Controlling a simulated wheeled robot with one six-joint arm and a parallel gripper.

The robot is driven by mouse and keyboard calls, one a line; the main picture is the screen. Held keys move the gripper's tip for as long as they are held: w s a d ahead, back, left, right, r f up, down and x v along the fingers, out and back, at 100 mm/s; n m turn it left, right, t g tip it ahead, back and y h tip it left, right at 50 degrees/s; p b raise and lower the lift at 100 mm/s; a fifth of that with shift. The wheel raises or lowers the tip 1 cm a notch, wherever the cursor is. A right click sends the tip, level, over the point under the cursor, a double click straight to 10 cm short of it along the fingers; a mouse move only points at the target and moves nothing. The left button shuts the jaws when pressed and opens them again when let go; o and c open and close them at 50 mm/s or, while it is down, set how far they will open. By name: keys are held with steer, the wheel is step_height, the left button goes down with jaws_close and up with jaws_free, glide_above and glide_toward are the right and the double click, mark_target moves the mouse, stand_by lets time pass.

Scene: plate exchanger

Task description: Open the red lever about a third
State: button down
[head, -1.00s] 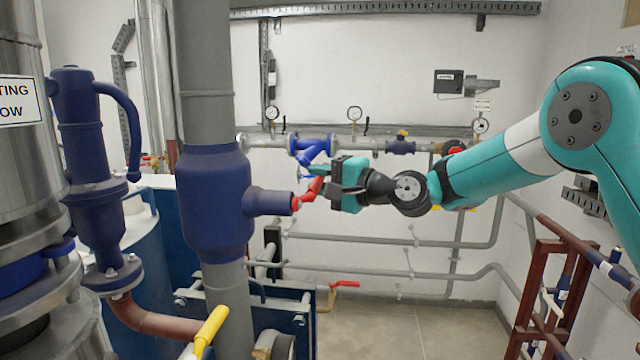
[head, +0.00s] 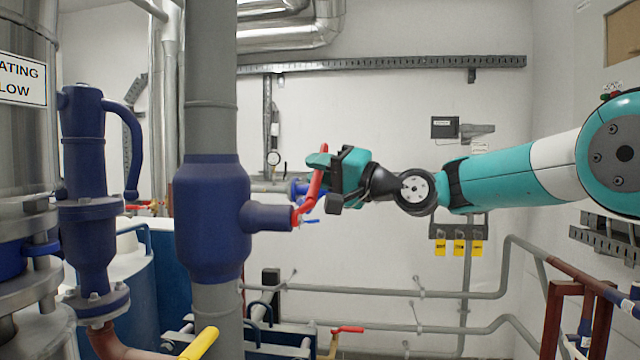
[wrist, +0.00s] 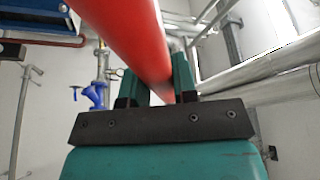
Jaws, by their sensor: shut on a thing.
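The red lever (head: 312,192) comes out of the end of the short blue side stub (head: 268,218) on the thick blue valve body (head: 212,215). It tilts up and slightly right from the stub. My gripper (head: 322,160) is shut on the lever's upper part, coming from the right. In the wrist view the red lever (wrist: 128,38) runs diagonally between the two teal fingers (wrist: 155,88).
A grey vertical pipe (head: 210,75) runs through the valve body. A yellow handle (head: 200,344) and another red handle (head: 347,329) sit lower down. Grey wall pipes (head: 380,291) run behind. A red-brown frame (head: 572,310) stands at right.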

steer(key=shift+r, duration=0.1)
steer(key=c, duration=0.9)
jaws_free()
steer(key=shift+s+d, duration=0.15)
steer(key=shift+d, duration=0.1)
steer(key=b+v, duration=0.7)
steer(key=v, duration=1)
steer(key=shift+b, duration=0.35)
